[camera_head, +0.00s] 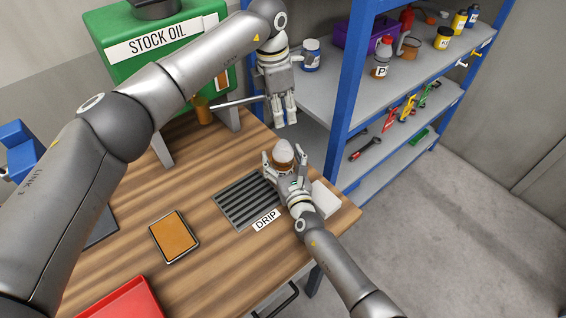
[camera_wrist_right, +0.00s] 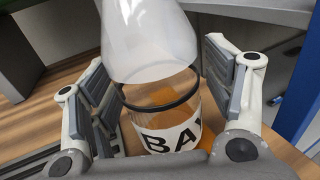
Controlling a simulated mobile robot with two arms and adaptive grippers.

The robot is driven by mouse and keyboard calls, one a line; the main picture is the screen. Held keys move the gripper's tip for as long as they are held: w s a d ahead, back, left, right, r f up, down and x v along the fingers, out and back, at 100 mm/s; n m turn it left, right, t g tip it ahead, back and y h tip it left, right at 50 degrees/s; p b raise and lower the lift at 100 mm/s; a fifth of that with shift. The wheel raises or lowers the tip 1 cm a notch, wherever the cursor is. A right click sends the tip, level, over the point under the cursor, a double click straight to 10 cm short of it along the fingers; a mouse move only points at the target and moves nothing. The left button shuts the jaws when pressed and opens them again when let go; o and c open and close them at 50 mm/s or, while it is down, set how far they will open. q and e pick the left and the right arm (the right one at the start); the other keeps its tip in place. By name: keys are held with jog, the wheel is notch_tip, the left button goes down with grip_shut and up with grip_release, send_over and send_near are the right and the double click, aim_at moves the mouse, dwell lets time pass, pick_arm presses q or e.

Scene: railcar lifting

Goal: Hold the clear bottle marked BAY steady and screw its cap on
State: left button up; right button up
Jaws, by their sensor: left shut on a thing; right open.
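The clear bottle (camera_wrist_right: 160,118) marked BAY stands upright at the back of the drip grate (camera_head: 247,201), with amber contents and a dark neck ring. A pale conical cap (camera_head: 284,152) is over its top; whether it is threaded on cannot be told. The cap also shows in the right wrist view (camera_wrist_right: 150,42). My right gripper (camera_head: 286,165) is open, with its fingers on either side of the bottle. My left gripper (camera_head: 285,123) is above the cap, apart from it, fingers downward.
The green STOCK OIL tank (camera_head: 135,70) stands at the back left. An orange pad (camera_head: 174,236) and a red tray (camera_head: 122,300) lie on the wooden table (camera_head: 215,265). A blue-framed shelf (camera_head: 348,90) with bottles and tools stands close behind at the right.

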aim_at(283, 140)
jog(key=c, duration=1.5)
pick_arm(q)
jog(key=shift+f, duration=2.55)
pick_arm(e)
jog(key=shift+c, duration=0.2)
pick_arm(q)
jog(key=shift+f, duration=0.9)
jog(key=shift+f, duration=0.55)
pick_arm(e)
grip_shut()
